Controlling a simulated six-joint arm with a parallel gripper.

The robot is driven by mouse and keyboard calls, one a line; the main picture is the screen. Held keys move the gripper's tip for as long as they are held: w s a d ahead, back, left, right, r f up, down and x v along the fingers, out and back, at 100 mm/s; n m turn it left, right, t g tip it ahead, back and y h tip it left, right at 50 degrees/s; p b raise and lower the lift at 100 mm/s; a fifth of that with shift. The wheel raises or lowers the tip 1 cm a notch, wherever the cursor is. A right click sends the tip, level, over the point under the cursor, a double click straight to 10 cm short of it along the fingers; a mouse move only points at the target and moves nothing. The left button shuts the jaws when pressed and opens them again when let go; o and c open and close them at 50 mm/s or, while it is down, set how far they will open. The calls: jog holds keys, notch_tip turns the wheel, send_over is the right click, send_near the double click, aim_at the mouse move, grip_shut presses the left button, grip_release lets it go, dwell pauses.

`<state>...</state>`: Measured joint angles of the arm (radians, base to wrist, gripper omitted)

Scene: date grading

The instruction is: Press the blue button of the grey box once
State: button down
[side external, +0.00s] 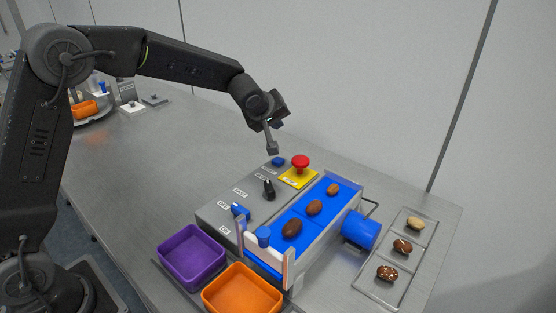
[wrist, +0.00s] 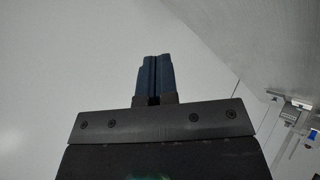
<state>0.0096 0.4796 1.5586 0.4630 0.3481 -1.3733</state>
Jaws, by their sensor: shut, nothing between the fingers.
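The grey box (side external: 212,213) stands on the bench beside a conveyor. Its blue button (side external: 278,161) is at the far end of its top, left of a red mushroom button (side external: 300,163) on a yellow plate. My gripper (side external: 279,124) is in the air above the far end of the box, apart from the blue button. The blue button is not visible in the wrist view.
A black knob (side external: 268,189) and a blue switch (side external: 240,211) sit nearer on the box. The blue conveyor belt (side external: 270,257) carries brown dates. Purple (side external: 163,252) and orange (side external: 206,298) bins stand in front. A tray (side external: 376,295) with dates is at right.

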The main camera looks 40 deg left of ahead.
aim_at(274, 160)
jog(key=shift+f, duration=4)
jog(key=shift+f, duration=0.1)
jog(key=shift+f, duration=0.35)
jog(key=shift+s+f, duration=0.25)
jog(key=shift+f, duration=0.65)
jog(key=shift+a+r, duration=0.1)
jog(key=shift+r, duration=0.7)
jog(key=shift+w+r, duration=0.1)
jog(key=shift+r, duration=2.15)
